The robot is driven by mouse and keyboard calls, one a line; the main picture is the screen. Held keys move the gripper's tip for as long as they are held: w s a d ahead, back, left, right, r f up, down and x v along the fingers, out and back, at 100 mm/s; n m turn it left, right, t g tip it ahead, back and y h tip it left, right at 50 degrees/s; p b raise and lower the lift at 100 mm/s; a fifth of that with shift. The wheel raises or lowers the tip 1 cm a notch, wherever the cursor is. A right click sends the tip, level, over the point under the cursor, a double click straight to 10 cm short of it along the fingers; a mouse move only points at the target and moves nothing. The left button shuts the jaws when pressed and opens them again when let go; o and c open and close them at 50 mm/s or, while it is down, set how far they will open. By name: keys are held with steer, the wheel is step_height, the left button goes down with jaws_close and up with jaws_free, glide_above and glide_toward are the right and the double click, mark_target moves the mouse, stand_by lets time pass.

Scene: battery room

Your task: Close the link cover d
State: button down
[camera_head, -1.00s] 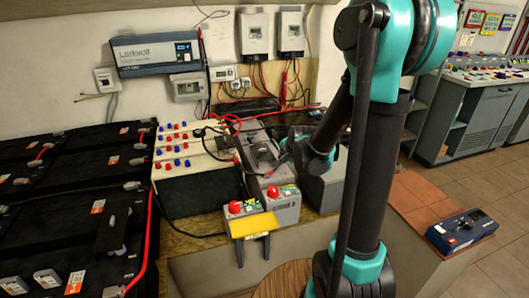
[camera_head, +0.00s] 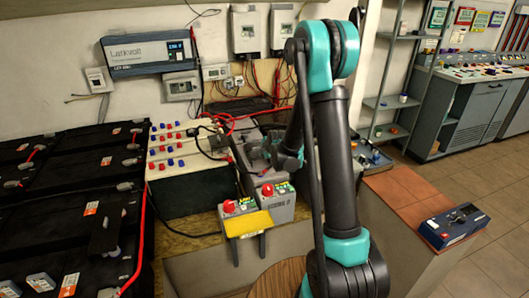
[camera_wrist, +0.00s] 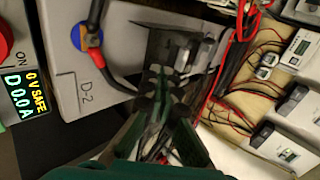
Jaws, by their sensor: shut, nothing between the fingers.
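In the wrist view a grey box marked D-2 (camera_wrist: 85,92) carries a blue terminal (camera_wrist: 78,37) with a black cable. A dark, see-through panel that looks like the link cover d (camera_wrist: 160,42) stands raised beside the box, with grey metal parts behind it. I cannot tell its exact angle. My gripper (camera_wrist: 165,90) is shut and empty, close to the panel's lower end; whether they touch is unclear. In the head view the grey unit D (camera_head: 283,203) stands on the bench, and my arm hides much of the area behind it.
A lit display (camera_wrist: 22,95) reads 0 V SAFE and D 0.0 A. Red and black wires (camera_wrist: 235,85) run close to my gripper's right. Black batteries (camera_head: 75,210) fill the left. A yellow plate (camera_head: 248,223) hangs at the bench front. A blue instrument (camera_head: 455,226) lies at right.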

mark_target(256, 150)
steer(key=w, duration=0.1)
steer(key=w+f, duration=0.1)
steer(key=w, duration=0.1)
steer(key=w+a+f, duration=0.1)
steer(key=shift+w+a, duration=0.1)
steer(key=shift+w, duration=0.05)
steer(key=shift+w+a, duration=0.2)
steer(key=shift+w, duration=0.65)
steer(key=shift+w, duration=0.1)
steer(key=w+a, duration=0.1)
steer(key=w, duration=0.4)
steer(key=w+a, duration=0.2)
steer(key=w, duration=0.4)
steer(key=w+a, duration=0.1)
steer(key=w, duration=0.4)
steer(key=shift+w+a, duration=0.2)
steer(key=shift+a, duration=0.05)
